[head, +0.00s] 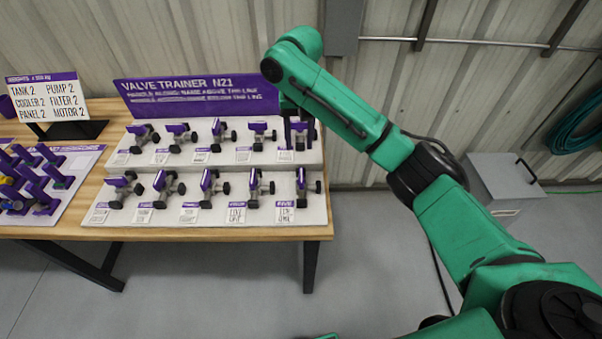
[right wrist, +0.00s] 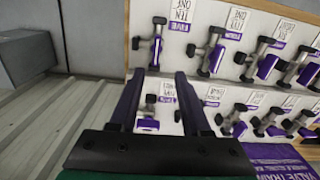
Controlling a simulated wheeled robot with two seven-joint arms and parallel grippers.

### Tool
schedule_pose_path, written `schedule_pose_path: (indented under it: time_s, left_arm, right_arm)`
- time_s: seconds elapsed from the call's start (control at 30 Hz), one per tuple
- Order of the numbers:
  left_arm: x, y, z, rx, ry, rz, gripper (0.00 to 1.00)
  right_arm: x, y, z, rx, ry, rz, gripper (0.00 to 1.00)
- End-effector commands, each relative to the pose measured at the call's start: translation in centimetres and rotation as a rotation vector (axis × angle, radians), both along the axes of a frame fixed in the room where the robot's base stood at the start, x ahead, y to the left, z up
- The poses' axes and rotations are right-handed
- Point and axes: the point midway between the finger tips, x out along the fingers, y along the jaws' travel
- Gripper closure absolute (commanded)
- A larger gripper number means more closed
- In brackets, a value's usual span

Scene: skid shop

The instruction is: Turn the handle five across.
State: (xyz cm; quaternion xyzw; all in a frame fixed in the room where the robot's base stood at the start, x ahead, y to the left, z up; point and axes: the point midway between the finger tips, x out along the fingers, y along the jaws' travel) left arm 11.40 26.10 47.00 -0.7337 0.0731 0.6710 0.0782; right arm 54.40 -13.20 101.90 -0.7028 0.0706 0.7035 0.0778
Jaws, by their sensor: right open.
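The valve labelled five (head: 302,182) is at the right end of the front row on the white valve trainer board (head: 325,212). Its purple handle shows as a narrow strip; I cannot tell its exact angle to the pipe. My right gripper (head: 299,138) is open and empty above the right end of the back row. In the right wrist view the gripper's two fingers (right wrist: 159,78) straddle the picture of the back-row end valve (right wrist: 148,122). It is apart from valve five. My left gripper is not in view.
Several similar purple-handled valves fill both rows to the left. A purple sign (head: 200,92) stands behind the board. Another panel with purple parts (head: 50,175) and a text sign (head: 48,98) are at the left. A grey box (head: 505,180) is on the floor right of the wooden table (head: 180,232).

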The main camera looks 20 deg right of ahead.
Motion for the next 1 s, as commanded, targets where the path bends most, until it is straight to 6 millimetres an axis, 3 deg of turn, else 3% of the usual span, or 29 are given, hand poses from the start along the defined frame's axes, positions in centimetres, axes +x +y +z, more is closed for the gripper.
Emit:
schedule_pose_path:
  time_s: [0.07, 0.17, 0.7, 1.0]
  left_arm:
    - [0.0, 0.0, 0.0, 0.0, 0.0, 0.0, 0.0]
    - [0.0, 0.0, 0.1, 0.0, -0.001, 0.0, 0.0]
    - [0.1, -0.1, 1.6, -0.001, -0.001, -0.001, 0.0]
    - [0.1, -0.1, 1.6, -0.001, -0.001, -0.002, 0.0]
  right_arm:
    - [0.3, -0.6, 1.1, -0.013, 0.004, -0.037, 0.53]
    - [0.3, -0.7, 0.6, -0.014, 0.008, -0.046, 0.53]
    - [0.3, -0.6, -11.9, -0.012, 0.005, -0.041, 0.53]
    - [0.3, -0.6, -13.2, -0.012, 0.001, -0.04, 0.53]
